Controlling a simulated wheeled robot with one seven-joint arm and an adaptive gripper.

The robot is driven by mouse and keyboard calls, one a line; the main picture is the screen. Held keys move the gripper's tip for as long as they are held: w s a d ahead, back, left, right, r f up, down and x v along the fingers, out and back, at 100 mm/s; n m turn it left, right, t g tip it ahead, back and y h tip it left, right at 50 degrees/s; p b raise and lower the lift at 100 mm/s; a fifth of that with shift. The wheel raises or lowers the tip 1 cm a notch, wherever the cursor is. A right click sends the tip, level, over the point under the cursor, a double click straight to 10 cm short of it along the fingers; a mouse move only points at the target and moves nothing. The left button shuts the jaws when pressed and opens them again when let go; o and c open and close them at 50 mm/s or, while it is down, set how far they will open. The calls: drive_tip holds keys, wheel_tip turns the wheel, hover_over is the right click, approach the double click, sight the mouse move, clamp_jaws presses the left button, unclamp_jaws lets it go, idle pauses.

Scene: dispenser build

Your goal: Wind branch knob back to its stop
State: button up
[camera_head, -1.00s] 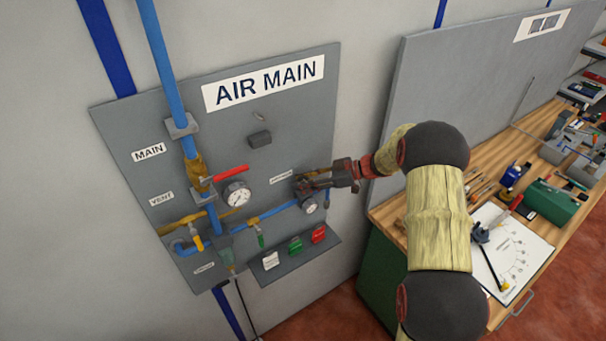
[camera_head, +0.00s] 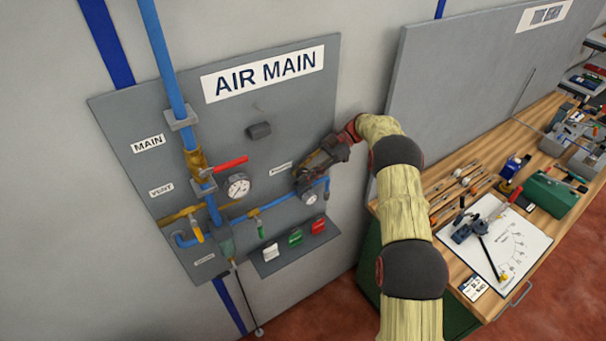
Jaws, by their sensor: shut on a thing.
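The grey AIR MAIN panel (camera_head: 240,125) hangs on the wall, with a blue branch pipe (camera_head: 280,208) running right from the main pipe. My gripper (camera_head: 301,184) is at the right end of this branch, just above the small branch gauge (camera_head: 310,198). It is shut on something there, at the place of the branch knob. The jaws and wrist hide the knob, so its turn and its stop cannot be seen. A label (camera_head: 281,168) sits just left of the gripper, too small to read.
A red-handled valve (camera_head: 231,163) and larger gauge (camera_head: 238,186) are left of my gripper. A ledge (camera_head: 291,252) below holds white, green and red blocks. A wooden workbench (camera_head: 447,205) with tools stands right, beside my arm.

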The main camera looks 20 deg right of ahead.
idle(0.4)
drive_tip(key=o, duration=1.2)
drive_tip(key=shift+c, duration=0.2)
drive_tip(key=shift+r, duration=0.1)
